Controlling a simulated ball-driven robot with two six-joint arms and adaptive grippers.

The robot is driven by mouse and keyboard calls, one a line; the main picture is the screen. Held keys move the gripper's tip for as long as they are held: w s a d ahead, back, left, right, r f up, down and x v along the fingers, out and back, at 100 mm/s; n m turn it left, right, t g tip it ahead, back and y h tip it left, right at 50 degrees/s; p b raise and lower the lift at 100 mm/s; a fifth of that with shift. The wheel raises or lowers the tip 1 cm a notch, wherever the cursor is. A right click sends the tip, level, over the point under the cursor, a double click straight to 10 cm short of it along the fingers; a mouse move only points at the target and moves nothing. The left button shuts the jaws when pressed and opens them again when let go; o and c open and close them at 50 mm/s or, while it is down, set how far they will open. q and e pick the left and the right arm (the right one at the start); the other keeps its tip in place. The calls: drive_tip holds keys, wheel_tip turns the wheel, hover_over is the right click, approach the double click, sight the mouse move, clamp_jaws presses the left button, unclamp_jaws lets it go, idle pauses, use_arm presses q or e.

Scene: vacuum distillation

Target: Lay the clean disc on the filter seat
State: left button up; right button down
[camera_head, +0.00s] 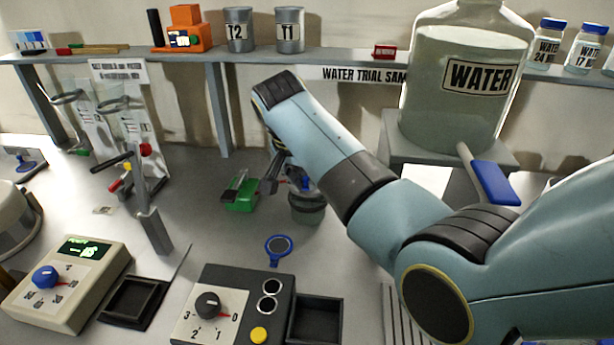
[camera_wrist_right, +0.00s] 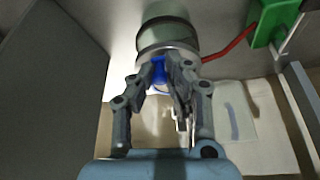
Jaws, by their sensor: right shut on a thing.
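My right gripper (camera_head: 287,178) reaches down from the end of my right arm, at the small round vessel (camera_head: 307,208) with a dark collar. In the right wrist view my right gripper (camera_wrist_right: 160,78) is shut on a small blue piece (camera_wrist_right: 158,70), close to the rim of the vessel (camera_wrist_right: 168,38). This may be the tab of a disc; the rest of it is hidden. Whether it touches the vessel I cannot tell. Another disc, with a blue rim and short tab (camera_head: 279,246), lies flat on the table. My left gripper is not in view.
A green block (camera_head: 241,196) stands left of the vessel, with a red line by it in the wrist view. A control box with a dial (camera_head: 232,304) and a dark tray (camera_head: 316,322) are in front. The big water bottle (camera_head: 460,85) stands at right.

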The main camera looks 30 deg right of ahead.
wheel_tip(320, 180, up, 9)
drive_tip(key=shift+b, duration=0.6)
drive_tip(key=shift+r, duration=0.1)
drive_tip(key=shift+f, duration=0.3)
drive_tip(key=shift+g, duration=0.3)
drive_tip(key=shift+s+a+f+b, duration=0.15)
drive_tip(key=shift+f+b, duration=0.25)
drive_tip(key=shift+f, duration=0.85)
drive_tip(key=shift+s+a+f+b, duration=0.15)
drive_tip(key=shift+f+b, duration=0.2)
drive_tip(key=shift+f, duration=0.9)
drive_tip(key=shift+s+a+f+b, duration=0.15)
drive_tip(key=shift+f+b, duration=0.25)
drive_tip(key=shift+f, duration=0.85)
drive_tip(key=shift+d+f, duration=0.1)
drive_tip(key=shift+f, duration=0.4)
drive_tip(key=c, duration=1.2)
unclamp_jaws()
drive_tip(key=shift+c, duration=0.2)
